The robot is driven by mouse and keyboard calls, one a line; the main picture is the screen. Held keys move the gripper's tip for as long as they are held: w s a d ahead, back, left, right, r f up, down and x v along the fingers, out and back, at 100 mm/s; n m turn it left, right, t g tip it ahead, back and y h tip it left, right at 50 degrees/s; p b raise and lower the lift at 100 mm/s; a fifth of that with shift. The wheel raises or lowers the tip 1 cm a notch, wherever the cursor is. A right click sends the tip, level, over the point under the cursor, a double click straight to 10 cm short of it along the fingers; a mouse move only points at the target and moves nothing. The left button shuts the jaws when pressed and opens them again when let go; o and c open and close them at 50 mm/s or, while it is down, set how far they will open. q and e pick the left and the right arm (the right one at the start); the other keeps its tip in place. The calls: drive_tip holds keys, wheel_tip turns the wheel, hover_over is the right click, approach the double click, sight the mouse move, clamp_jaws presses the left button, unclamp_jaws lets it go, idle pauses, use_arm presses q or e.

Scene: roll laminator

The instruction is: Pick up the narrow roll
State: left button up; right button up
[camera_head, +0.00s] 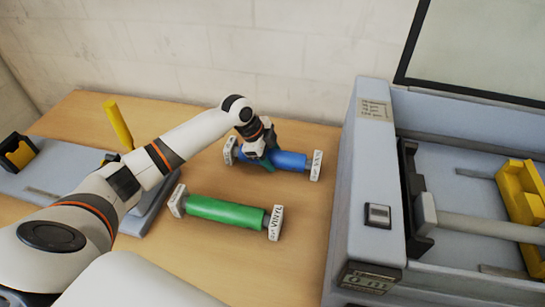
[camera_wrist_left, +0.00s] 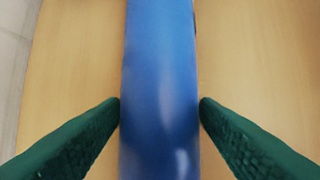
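Two rolls with white square end blocks lie on the wooden table. The blue roll (camera_head: 290,161) is at the back and looks the shorter; the green roll (camera_head: 226,212) lies nearer. I cannot tell for sure from labels which is the narrow one. My left gripper (camera_head: 266,160) reaches down over the blue roll near its middle-left. In the left wrist view its green fingers (camera_wrist_left: 160,105) sit on either side of the blue roll (camera_wrist_left: 160,60), tips against its sides with no visible gap. The roll appears to rest on the table. My right gripper is out of view.
The grey laminator (camera_head: 347,220) stands to the right, with a yellow holder (camera_head: 521,190) and a pale shaft (camera_head: 485,228) inside. A grey device with a yellow handle (camera_head: 119,124) is at the left, partly behind my arm. Bare table (camera_head: 230,268) lies in front of the green roll.

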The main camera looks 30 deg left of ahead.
use_arm(q)
drive_tip(key=c, duration=0.9)
drive_tip(key=shift+w, duration=0.1)
drive_tip(key=shift+r, duration=0.1)
